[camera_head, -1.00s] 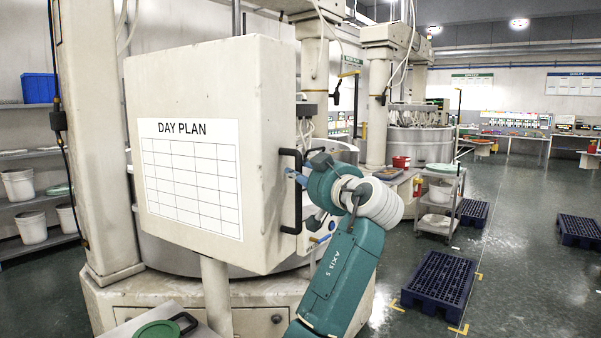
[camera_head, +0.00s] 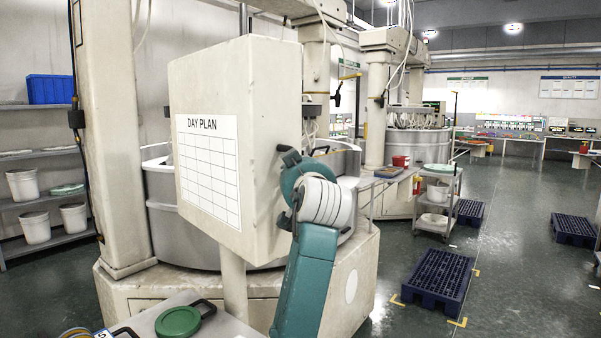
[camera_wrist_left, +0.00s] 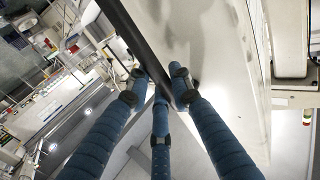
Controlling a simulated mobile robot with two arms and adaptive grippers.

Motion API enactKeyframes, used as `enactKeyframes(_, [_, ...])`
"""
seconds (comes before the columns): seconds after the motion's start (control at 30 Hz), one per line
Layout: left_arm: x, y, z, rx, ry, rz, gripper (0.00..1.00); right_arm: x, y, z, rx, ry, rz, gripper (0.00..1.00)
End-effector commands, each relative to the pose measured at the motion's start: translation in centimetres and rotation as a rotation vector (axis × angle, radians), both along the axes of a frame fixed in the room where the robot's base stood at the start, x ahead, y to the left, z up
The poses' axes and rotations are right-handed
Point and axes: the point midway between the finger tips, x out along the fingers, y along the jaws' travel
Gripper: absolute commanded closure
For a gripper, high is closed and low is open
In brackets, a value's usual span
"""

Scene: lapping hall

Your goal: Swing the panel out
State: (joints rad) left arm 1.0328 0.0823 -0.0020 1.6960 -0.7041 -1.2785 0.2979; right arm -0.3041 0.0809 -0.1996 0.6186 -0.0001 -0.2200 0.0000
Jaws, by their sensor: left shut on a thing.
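The panel is a cream box-shaped cabinet (camera_head: 277,120) on a post, with a "DAY PLAN" chart (camera_head: 208,170) on its front face. It stands turned, with its right side face showing. A black bar handle (camera_wrist_left: 138,35) runs between the fingers in the left wrist view. In the head view only its upper end (camera_head: 284,149) shows; my teal and white arm hides the rest. My left gripper (camera_wrist_left: 160,84), with blue ribbed fingers, is shut on the handle. The cream panel surface (camera_wrist_left: 215,70) lies close beside the fingers. My right gripper is in neither view.
A large round machine tub (camera_head: 160,215) stands behind the panel. A grey worktop with a green round lid (camera_head: 178,321) is close at the bottom. Dark blue pallets (camera_head: 437,280) lie on the floor at right. A cart (camera_head: 438,205) stands beyond; open floor lies between.

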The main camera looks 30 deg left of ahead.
Motion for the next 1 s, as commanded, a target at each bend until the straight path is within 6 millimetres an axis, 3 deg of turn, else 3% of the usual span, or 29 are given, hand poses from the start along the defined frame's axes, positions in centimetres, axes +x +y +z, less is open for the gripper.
enactKeyframes(0.2, [-5.2,2.1,0.0,-0.004,-0.004,-0.171,1.00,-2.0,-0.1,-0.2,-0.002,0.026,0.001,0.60])
enactKeyframes(0.5, [-10.2,4.9,0.0,-0.002,0.002,-0.198,1.00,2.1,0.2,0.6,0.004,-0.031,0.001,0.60])
enactKeyframes(0.67, [-11.6,6.0,-0.1,-0.003,0.003,-0.197,1.00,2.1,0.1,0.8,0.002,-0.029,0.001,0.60])
enactKeyframes(1.0, [-12.5,6.7,0.0,-0.002,0.001,-0.197,1.00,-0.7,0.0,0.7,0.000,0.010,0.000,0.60])
